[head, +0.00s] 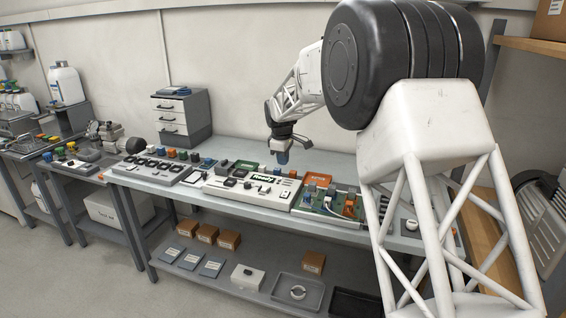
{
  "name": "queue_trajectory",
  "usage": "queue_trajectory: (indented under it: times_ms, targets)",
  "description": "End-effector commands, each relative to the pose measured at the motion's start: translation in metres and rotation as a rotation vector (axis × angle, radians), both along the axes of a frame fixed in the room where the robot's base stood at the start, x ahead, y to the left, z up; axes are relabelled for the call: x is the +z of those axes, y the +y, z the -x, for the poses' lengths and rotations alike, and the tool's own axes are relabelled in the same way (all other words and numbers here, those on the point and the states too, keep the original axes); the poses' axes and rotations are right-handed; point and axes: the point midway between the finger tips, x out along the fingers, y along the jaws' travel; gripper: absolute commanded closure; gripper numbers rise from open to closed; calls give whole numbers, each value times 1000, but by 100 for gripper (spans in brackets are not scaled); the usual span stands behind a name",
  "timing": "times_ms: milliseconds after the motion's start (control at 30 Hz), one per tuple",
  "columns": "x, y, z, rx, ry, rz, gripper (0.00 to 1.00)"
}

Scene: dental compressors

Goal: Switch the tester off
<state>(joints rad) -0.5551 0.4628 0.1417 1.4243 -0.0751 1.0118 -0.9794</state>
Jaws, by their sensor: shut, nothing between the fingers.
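A white bench unit with a small dark display (264,179), which looks like the tester (284,193), sits on the grey bench among other devices. Small knobs or buttons show on its top, but its switch and whether it is on are too small to tell. My gripper (283,158) points down above the back of the bench, near the tester's right part in the picture. It is shut and empty. I cannot tell its exact height above the devices.
A green circuit board with parts (328,203) lies right of the tester, near an orange box (319,179). A drawer cabinet (181,116) stands behind. The lower shelf (215,250) holds boxes.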

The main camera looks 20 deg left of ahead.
Motion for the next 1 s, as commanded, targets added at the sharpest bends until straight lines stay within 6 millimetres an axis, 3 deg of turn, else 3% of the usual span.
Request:
queue_trajectory:
  times_ms: [1000]
  targets:
    - [-2,2,-15,0,-1,0,100]
